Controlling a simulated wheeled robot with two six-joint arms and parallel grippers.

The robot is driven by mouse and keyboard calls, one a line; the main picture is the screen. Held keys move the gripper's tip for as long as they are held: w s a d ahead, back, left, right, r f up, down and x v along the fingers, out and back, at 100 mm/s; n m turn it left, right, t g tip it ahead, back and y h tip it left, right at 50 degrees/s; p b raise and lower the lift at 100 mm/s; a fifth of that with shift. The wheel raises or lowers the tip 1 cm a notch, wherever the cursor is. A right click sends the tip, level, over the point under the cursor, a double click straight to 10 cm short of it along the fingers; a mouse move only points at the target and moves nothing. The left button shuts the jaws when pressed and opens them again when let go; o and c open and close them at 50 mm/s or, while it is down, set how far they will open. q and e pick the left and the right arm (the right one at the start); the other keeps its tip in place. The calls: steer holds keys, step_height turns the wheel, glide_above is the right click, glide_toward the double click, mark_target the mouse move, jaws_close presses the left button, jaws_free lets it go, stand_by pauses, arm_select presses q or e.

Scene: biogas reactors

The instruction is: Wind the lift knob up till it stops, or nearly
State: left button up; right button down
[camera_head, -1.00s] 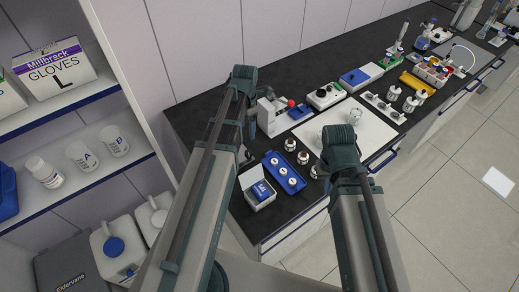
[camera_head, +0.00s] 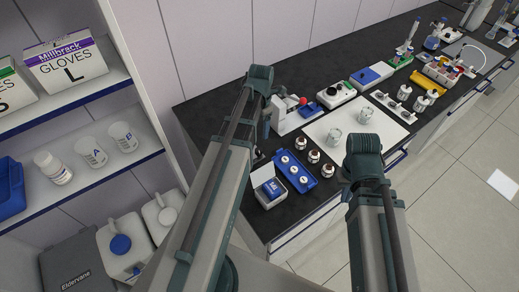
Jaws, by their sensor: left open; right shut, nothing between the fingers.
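A white instrument (camera_head: 284,117) with a red knob (camera_head: 303,101) on top stands on the black bench, just right of my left forearm. I cannot tell which part is the lift knob. My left gripper (camera_head: 258,156) is mostly hidden behind my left arm; only a small dark piece shows low beside the instrument, its jaws open. I cannot tell whether it touches anything. My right gripper (camera_head: 344,179) shows only as a small dark bit left of my right elbow, near the bench's front edge, shut and empty.
A blue tray (camera_head: 310,184) with white-topped vials and an open white box (camera_head: 258,176) lie in front. A black-knobbed device (camera_head: 337,94) stands behind. Shelves (camera_head: 75,172) rise at left.

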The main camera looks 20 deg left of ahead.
mark_target(259, 150)
arm_select(q)
step_height(259, 150, down, 12)
steer(key=b, duration=1.1)
steer(key=shift+a+f+b, duration=0.15)
steer(key=shift+f+b, duration=0.05)
steer(key=shift+b, duration=0.15)
steer(key=shift+r, duration=0.1)
jaws_close()
